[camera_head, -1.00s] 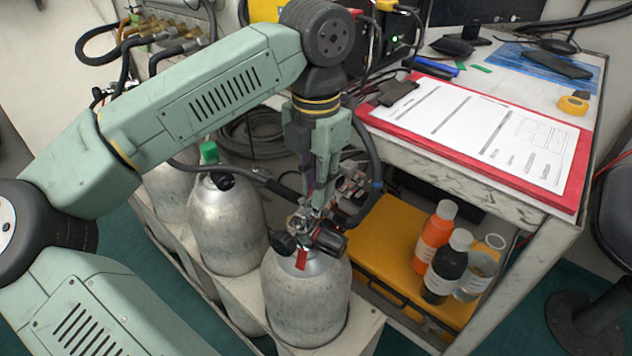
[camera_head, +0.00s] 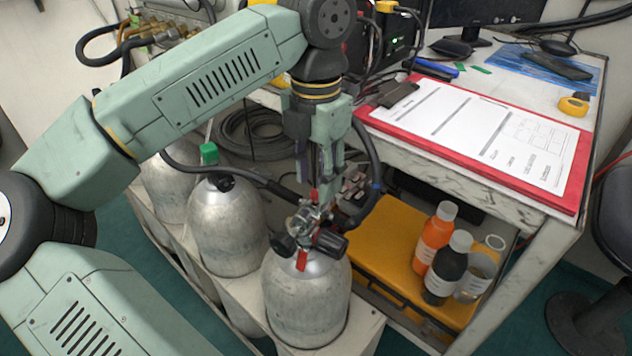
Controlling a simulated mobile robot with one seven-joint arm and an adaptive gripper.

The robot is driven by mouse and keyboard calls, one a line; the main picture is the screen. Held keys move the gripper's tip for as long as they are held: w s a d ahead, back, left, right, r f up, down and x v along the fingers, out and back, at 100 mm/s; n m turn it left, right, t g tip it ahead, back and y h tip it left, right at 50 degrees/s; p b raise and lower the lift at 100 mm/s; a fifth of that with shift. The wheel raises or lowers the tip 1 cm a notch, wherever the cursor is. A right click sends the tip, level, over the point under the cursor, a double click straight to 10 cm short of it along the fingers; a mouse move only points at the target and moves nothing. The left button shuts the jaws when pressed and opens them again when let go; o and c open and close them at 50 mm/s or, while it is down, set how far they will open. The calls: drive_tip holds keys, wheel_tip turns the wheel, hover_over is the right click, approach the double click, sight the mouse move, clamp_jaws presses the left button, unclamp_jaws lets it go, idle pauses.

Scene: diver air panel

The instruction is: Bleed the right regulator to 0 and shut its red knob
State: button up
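The front grey cylinder (camera_head: 306,300) stands upright in a pale rack, with a metal valve and regulator (camera_head: 306,220) on its top. A black round part (camera_head: 329,241) points right from the valve, and a black knob (camera_head: 283,244) is on its left. A red tag (camera_head: 302,260) hangs in front. A small red piece (camera_head: 314,195) shows above the fitting, just under my gripper; I cannot tell if it is the red knob. My gripper (camera_head: 319,178) points down above the regulator, fingers apart, with nothing seen held. No gauge reading is legible.
Other cylinders (camera_head: 226,230) stand to the left, one under a green cap (camera_head: 209,153). A black hose (camera_head: 368,160) runs close to my gripper's right side. The bench with a red clipboard (camera_head: 572,195) and a yellow case (camera_head: 385,240) with bottles are at the right.

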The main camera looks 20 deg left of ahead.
sight(316, 191)
wheel_tip(316, 191, up, 10)
idle(0.3)
drive_tip(key=shift+o, duration=0.3)
drive_tip(key=shift+f, duration=0.1)
idle(2.4)
